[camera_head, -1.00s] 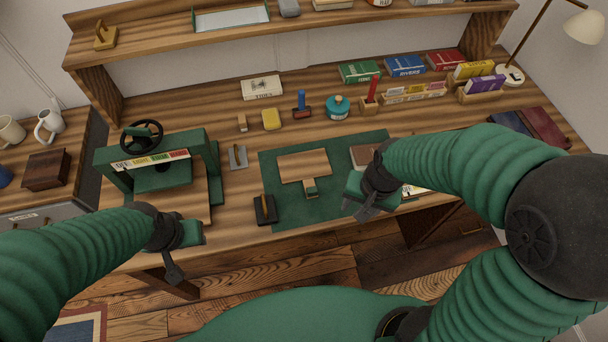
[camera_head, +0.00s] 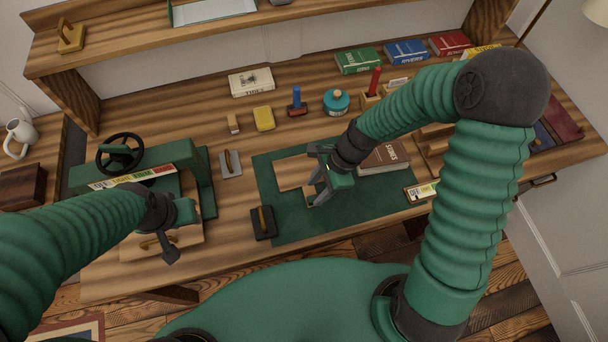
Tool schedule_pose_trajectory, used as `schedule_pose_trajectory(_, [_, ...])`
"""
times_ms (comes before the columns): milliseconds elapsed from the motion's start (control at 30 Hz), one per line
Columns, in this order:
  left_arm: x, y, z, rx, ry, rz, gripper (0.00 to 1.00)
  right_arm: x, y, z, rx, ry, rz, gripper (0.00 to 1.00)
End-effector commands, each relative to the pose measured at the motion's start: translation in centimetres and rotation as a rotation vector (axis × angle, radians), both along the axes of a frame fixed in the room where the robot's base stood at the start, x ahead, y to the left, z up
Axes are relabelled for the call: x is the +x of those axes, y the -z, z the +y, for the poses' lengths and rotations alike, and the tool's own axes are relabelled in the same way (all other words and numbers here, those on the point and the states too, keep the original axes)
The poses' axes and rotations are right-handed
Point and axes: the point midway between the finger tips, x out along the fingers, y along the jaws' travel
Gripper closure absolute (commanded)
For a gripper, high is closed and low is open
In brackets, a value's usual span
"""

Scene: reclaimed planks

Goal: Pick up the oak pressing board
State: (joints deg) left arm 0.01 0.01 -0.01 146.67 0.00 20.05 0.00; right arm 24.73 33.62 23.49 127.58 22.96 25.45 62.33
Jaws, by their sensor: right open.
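A flat pale wooden board, which looks like the oak pressing board (camera_head: 288,172), lies on the green mat (camera_head: 275,220). My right gripper (camera_head: 319,178) is open over the board's right end and hides part of it. I cannot tell whether the gripper touches the board. My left gripper (camera_head: 178,240) hangs at the left, in front of the green press (camera_head: 190,158), over another wooden board with a small handle (camera_head: 150,243). Its jaws are not clear.
A black block with a wooden handle (camera_head: 263,222) sits at the mat's left edge. A yellow block (camera_head: 264,118), a stamp (camera_head: 297,104) and a teal jar (camera_head: 336,102) stand behind the mat.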

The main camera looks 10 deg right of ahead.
Motion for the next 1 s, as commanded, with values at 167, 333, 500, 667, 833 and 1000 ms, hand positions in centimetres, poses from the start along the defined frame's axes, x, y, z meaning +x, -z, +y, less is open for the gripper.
schedule_pose_trajectory(167, [0.0,0.7,0.0,0.000,0.000,0.000,0.64,-0.5,3.0,1.0,0.002,-0.001,0.002,0.55])
schedule_pose_trajectory(333, [0.0,0.6,0.0,0.000,0.000,0.000,0.64,-0.4,3.3,1.1,0.000,0.000,-0.001,0.55])
schedule_pose_trajectory(500, [0.0,0.6,0.0,0.000,0.000,0.000,0.64,-0.4,3.3,1.1,0.000,0.000,-0.001,0.65])
schedule_pose_trajectory(667, [0.0,0.6,0.0,0.000,0.000,0.000,0.64,-0.4,3.3,1.1,0.000,0.000,-0.001,0.86])
schedule_pose_trajectory(833, [0.0,0.6,0.0,0.000,0.000,0.000,0.64,-0.4,3.3,1.1,0.000,0.000,-0.001,1.00])
schedule_pose_trajectory(1000, [0.0,0.6,0.0,0.000,0.000,0.000,0.64,-0.4,3.2,1.1,0.000,0.000,-0.001,1.00])
